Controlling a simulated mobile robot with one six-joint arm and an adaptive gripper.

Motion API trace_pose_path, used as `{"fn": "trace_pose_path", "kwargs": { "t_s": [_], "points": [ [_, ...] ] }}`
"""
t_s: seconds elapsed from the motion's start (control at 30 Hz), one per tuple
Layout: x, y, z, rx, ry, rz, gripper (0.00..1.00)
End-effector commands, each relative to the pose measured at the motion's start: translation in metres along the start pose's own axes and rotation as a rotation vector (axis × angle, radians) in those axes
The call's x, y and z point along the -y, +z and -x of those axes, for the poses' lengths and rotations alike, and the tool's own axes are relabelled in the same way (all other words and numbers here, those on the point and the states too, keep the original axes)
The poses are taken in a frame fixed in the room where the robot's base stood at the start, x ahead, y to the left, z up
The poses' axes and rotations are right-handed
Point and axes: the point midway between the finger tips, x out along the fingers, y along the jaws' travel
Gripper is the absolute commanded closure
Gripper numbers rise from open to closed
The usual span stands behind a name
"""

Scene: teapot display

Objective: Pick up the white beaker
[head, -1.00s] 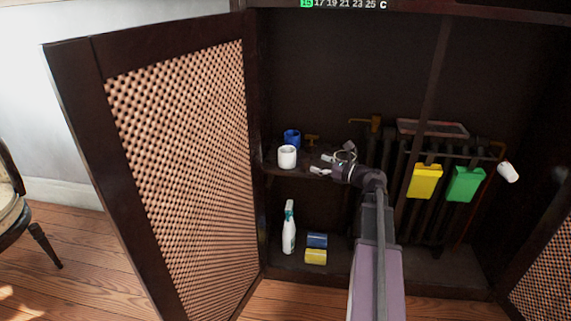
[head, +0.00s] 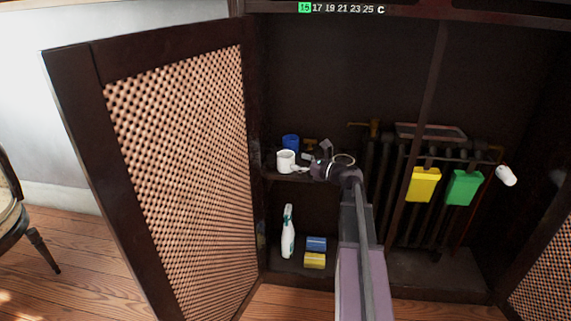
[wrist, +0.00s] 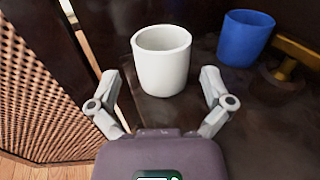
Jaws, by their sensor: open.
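The white beaker (head: 285,161) stands upright on the cabinet's shelf, near its left end. In the wrist view the white beaker (wrist: 162,68) is just ahead of my gripper (wrist: 161,82), and its lower part lies in line with the gap between the fingers. My gripper (head: 304,163) is open and empty, at the beaker's right side in the head view. One finger overlaps the beaker's right edge there; I cannot tell whether they touch. The wrist view shows a gap on each side of the beaker.
A blue beaker (head: 291,142) stands behind the white one, also in the wrist view (wrist: 245,38). A brass valve (wrist: 290,58) is to its right. The open lattice door (head: 180,170) is at left. A spray bottle (head: 288,232) stands below the shelf.

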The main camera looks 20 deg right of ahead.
Motion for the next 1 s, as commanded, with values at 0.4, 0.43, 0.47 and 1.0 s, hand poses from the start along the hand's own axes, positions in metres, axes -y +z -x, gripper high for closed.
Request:
{"fn": "trace_pose_path", "kwargs": {
  "t_s": [0.4, 0.43, 0.47, 1.0],
  "points": [
    [-0.001, 0.0, -0.017, 0.0, 0.0, 0.0, 0.0],
    [-0.001, 0.0, -0.017, 0.0, 0.0, 0.0, 0.0],
    [-0.001, 0.0, -0.017, 0.0, 0.0, 0.0, 0.0],
    [0.002, 0.004, -0.057, 0.0, 0.003, 0.0, 0.0]
  ]
}}
